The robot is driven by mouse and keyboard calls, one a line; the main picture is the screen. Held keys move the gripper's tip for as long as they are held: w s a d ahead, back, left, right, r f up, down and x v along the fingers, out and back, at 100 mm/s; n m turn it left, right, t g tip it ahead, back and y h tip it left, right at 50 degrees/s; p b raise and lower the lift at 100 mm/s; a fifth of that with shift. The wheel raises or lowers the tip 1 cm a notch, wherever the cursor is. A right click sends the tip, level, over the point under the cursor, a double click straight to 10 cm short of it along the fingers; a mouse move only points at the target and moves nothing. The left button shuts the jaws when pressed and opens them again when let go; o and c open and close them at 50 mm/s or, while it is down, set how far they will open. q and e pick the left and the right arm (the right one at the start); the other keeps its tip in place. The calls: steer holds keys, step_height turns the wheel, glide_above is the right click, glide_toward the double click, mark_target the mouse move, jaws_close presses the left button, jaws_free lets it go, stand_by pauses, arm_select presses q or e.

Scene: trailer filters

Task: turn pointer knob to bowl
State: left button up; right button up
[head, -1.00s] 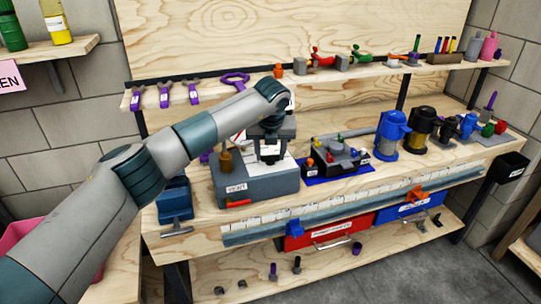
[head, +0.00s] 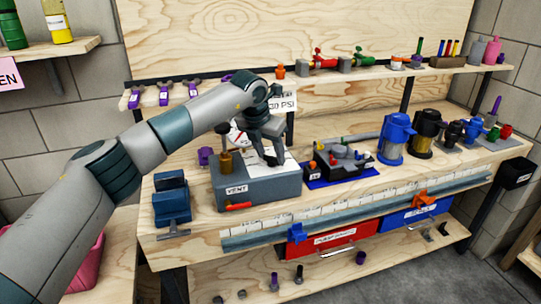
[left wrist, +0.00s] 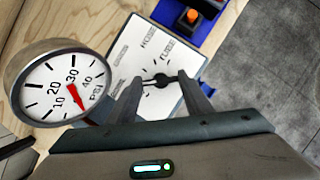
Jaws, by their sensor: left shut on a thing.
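The black pointer knob (left wrist: 160,81) sits on a white label plate (left wrist: 140,58) in the left wrist view. My left gripper (left wrist: 164,82) is shut on the knob, with one finger on each side of it. My right gripper is not in view.
A round PSI gauge (left wrist: 62,88) stands close beside the left gripper. A brass cylinder (head: 225,163) and a red lever (head: 238,206) are on the grey box. A blue tray (head: 340,178) with fittings and a blue filter (head: 395,138) stand to the right.

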arm_select(q)
steer(key=shift+r, duration=0.1)
steer(key=o, duration=1.1)
steer(key=shift+c, duration=0.2)
steer(key=shift+s+a+r, duration=0.15)
steer(key=shift+r, duration=0.4)
steer(key=b+v, duration=0.2)
steer(key=v, duration=1.4)
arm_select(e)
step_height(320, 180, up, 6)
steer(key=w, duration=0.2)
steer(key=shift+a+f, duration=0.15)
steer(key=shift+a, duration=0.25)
